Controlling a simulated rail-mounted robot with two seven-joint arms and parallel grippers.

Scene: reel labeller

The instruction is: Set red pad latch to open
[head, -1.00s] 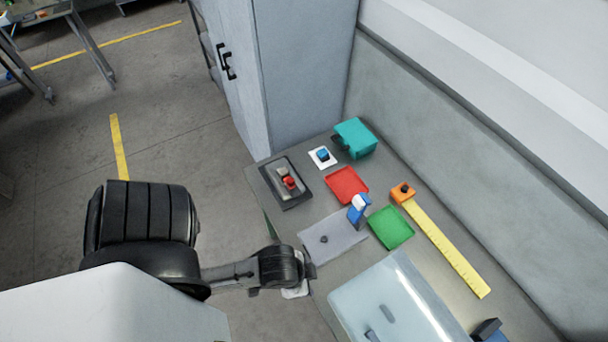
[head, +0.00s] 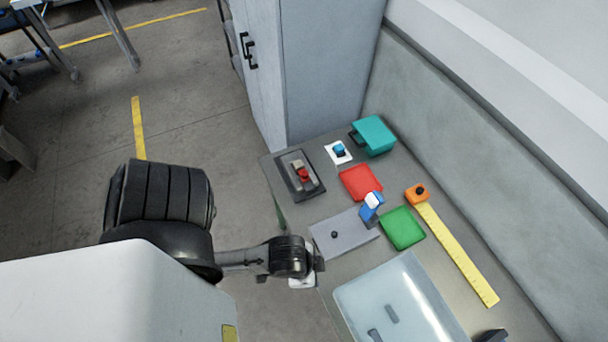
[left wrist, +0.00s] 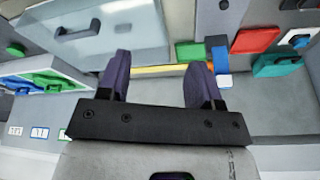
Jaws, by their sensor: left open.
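A flat red pad (head: 361,183) lies on the bench behind a grey plate; it also shows in the left wrist view (left wrist: 255,40). No separate latch on it can be made out at this size. A dark tray (head: 289,187) to its left carries a grey block with a red knob (head: 305,175); its setting is too small to read. My left gripper (head: 318,263) is at the bench's near edge, beside the grey plate and apart from the pad. In the left wrist view its two fingers (left wrist: 158,60) are spread with nothing between them. My right gripper is not in view.
A grey plate with a dark knob (head: 332,246), a blue-and-white upright piece (head: 371,206), a green pad (head: 403,228), a yellow ruler (head: 457,254), a teal box (head: 375,136) and a clear bin (head: 418,296) crowd the bench. A tall cabinet (head: 325,70) stands behind.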

